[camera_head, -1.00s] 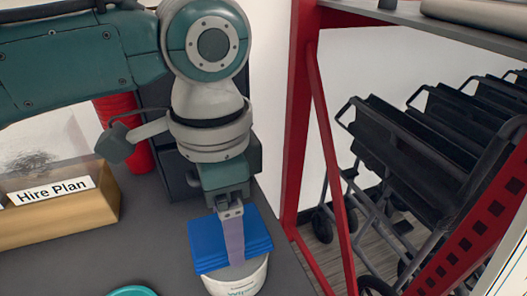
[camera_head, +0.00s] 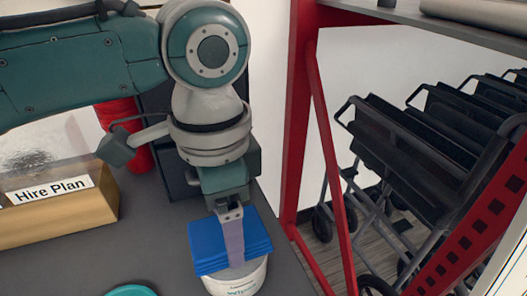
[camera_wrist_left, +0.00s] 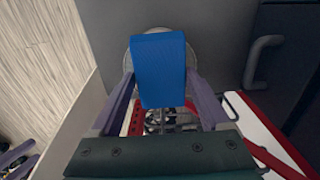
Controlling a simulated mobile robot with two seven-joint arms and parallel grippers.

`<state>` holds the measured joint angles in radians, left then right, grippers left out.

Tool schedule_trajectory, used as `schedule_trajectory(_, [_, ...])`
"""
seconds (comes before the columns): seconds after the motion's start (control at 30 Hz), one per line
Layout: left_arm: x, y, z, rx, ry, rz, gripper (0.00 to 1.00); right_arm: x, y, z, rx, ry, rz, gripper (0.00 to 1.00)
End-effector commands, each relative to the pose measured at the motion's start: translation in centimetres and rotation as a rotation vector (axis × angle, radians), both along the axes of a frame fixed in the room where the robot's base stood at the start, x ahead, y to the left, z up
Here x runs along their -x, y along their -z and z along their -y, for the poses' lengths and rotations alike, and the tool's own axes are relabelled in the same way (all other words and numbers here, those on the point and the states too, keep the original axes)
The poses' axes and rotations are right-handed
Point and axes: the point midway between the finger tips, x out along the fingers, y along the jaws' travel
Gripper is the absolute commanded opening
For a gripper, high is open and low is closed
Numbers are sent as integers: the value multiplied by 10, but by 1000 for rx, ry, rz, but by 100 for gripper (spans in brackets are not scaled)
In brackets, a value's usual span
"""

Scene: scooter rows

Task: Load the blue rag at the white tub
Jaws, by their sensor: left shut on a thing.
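The blue rag (camera_head: 214,247) is a folded stack, and it lies over the top of the white tub (camera_head: 240,280) in the head view. My left gripper (camera_head: 236,262) points down and is shut on the rag. In the left wrist view the rag (camera_wrist_left: 158,70) sits between the two purple fingers of my left gripper (camera_wrist_left: 158,82), with the tub's round rim (camera_wrist_left: 128,62) showing behind it. The rag hides most of the tub's opening. I cannot tell whether the rag rests on the rim or hangs just above it. My right gripper is not in view.
A wooden box labelled "Hire Plan" (camera_head: 60,218) stands at the left of the grey counter (camera_head: 150,255). A teal round thing (camera_head: 132,291) is at the bottom edge. A red rack post (camera_head: 300,120) and folded black wheelchairs (camera_head: 410,150) are to the right.

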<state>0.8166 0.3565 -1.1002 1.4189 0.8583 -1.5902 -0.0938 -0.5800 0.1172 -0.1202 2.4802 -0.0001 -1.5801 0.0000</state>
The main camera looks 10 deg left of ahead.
Motion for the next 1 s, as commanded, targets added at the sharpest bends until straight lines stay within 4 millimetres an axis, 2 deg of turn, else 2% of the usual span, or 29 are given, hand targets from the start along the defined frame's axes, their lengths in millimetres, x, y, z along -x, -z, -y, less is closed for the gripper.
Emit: schedule_trajectory(1.0, [0,2,0,-2,-1,-1,36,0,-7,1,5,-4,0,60])
